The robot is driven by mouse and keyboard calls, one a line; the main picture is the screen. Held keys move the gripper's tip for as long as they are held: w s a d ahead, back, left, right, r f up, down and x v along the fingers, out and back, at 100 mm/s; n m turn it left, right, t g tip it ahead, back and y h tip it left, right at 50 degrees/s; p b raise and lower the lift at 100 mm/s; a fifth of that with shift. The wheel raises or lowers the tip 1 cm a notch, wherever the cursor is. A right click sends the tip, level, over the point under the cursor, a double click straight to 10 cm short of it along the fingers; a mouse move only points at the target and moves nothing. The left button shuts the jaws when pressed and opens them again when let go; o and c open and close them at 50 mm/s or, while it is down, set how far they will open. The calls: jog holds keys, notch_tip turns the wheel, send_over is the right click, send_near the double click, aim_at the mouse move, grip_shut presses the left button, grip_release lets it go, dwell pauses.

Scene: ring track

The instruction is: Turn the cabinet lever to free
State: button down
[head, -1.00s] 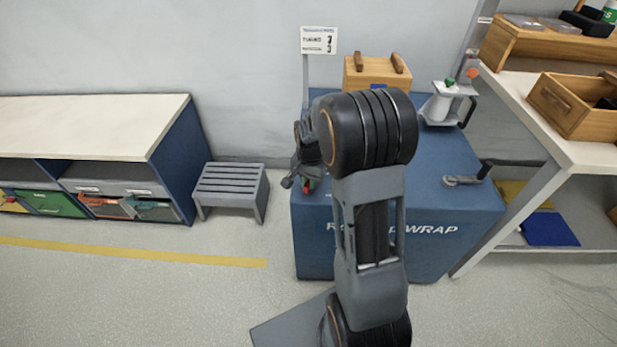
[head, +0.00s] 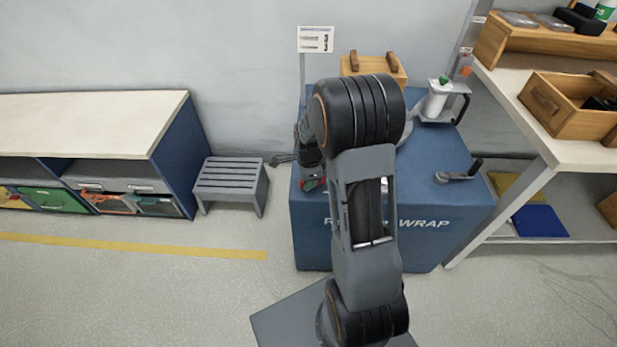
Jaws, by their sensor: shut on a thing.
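The blue cabinet (head: 310,245) with white lettering stands in the centre, partly behind my arm. The grey lever (head: 279,160) sticks out past the cabinet's left edge, pointing left and roughly level. Small red and green marks (head: 312,184) show below it on the cabinet. My gripper (head: 295,157) is at the cabinet's upper left corner, shut on the lever. My arm's large black joint hides part of the gripper, and the fingertips are too small to make out clearly.
A wooden box (head: 374,68), a sign (head: 316,39) and a white roll holder (head: 436,104) stand on or behind the cabinet. A crank (head: 459,174) sits at its right. A grey stool (head: 231,183) stands left, shelving (head: 570,160) right. The floor in front left is clear.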

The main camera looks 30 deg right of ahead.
jog(key=shift+a+m+p, duration=0.1)
jog(key=shift+m+p, duration=0.2)
jog(key=shift+m, duration=1.3)
jog(key=c, duration=1.3)
grip_release()
jog(key=shift+a, duration=0.1)
jog(key=shift+o, duration=1.1)
notch_tip(320, 180, up, 14)
jog(key=p, duration=0.3)
jog(key=shift+f, duration=0.1)
